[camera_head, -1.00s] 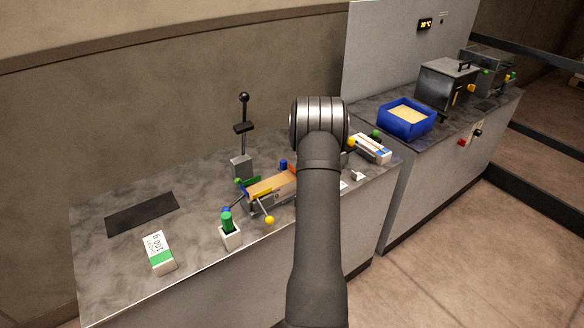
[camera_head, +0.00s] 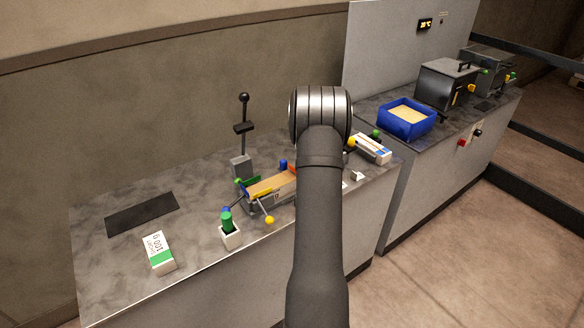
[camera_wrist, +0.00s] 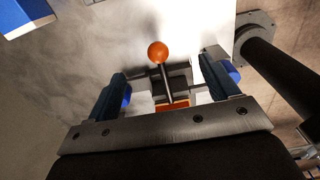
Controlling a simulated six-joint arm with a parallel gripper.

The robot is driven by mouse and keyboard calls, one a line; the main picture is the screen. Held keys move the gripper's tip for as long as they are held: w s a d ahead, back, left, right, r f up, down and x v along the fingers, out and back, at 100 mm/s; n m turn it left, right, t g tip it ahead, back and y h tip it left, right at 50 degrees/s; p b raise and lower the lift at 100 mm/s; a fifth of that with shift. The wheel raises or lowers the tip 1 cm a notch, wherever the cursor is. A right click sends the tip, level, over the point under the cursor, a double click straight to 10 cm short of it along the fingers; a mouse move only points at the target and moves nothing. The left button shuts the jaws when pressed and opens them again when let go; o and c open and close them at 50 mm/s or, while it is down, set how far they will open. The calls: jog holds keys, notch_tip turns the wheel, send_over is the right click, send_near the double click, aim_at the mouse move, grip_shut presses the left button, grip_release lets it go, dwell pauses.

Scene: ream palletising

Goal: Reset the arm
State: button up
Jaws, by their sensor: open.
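My arm (camera_head: 320,210) rises through the middle of the head view and hides part of the bench behind it. My gripper is hidden there. In the wrist view my gripper (camera_wrist: 163,72) has its two blue-padded fingers apart. A lever with an orange ball (camera_wrist: 157,52) shows between the fingers, apart from both. Whether it lies at fingertip depth I cannot tell.
The grey bench (camera_head: 195,200) carries a black mat (camera_head: 142,213), a white-green box (camera_head: 158,253), a green-topped holder (camera_head: 230,236), an orange-topped fixture (camera_head: 270,187) and an upright black lever (camera_head: 243,130). A blue bin (camera_head: 407,119) and a dark machine (camera_head: 447,85) stand right.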

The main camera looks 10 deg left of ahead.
notch_tip(320, 180, down, 7)
jog(key=shift+w+d+r, duration=0.15)
jog(key=shift+w+r, duration=0.05)
jog(key=shift+r, duration=0.4)
